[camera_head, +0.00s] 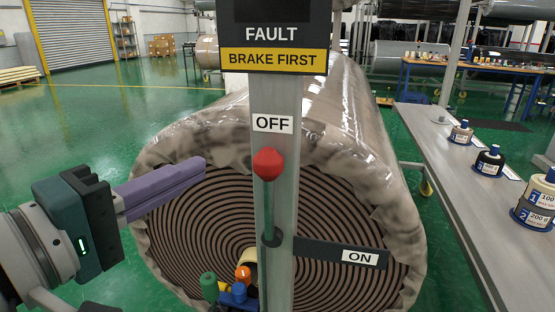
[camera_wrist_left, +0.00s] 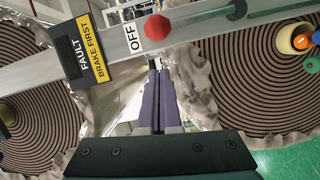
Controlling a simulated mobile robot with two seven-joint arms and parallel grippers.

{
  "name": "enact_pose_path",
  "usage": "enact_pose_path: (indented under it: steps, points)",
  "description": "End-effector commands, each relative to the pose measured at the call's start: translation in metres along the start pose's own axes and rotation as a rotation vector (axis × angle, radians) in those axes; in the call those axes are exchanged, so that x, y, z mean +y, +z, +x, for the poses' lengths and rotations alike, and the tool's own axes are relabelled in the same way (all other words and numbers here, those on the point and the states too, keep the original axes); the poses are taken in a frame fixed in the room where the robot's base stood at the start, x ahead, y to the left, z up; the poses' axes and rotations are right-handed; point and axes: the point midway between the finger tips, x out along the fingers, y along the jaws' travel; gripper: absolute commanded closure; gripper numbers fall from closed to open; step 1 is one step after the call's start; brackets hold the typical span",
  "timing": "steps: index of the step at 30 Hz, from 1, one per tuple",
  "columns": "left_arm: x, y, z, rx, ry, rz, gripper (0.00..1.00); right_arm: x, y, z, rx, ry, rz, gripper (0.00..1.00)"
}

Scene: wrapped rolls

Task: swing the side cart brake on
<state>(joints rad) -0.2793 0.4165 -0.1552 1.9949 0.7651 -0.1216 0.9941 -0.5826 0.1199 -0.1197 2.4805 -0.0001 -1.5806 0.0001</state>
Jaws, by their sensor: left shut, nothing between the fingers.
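The brake lever is a green rod (camera_head: 270,206) with a red knob (camera_head: 268,162) on a grey post (camera_head: 287,190). It stands upright, its knob just below the OFF label (camera_head: 272,123). Its pivot is at the lower end, and a dark arm with the ON label (camera_head: 360,257) reaches right from there. My left gripper (camera_head: 203,164) is shut and empty, its purple fingers pointing at the post from the left, apart from the knob. In the left wrist view the red knob (camera_wrist_left: 158,27) lies beyond the fingertips (camera_wrist_left: 160,73). My right gripper is not in view.
A large wrapped roll (camera_head: 385,170) lies behind the post. A FAULT / BRAKE FIRST sign (camera_head: 274,58) tops the post. Coloured fittings (camera_head: 238,292) sit low at the roll's core. A grey bench (camera_head: 440,165) with labelled spools (camera_head: 489,162) runs along the right. Green floor is open at left.

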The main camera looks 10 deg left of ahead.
Motion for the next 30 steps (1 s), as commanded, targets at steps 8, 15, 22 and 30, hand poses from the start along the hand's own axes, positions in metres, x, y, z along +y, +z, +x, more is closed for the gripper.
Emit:
enact_pose_path:
  steps: [8, 15, 22, 30]
  points:
    - [0.001, 0.021, 0.035, 0.0, -0.001, -0.002, 1.0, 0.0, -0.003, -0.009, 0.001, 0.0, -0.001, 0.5]
    - [0.0, 0.029, 0.042, -0.001, -0.001, 0.001, 1.0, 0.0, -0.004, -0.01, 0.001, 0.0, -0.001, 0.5]
    - [0.0, 0.029, 0.042, -0.001, -0.001, 0.002, 1.0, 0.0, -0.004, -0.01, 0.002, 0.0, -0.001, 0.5]
    - [0.003, 0.027, 0.049, 0.0, -0.01, 0.032, 1.0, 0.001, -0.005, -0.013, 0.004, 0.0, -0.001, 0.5]
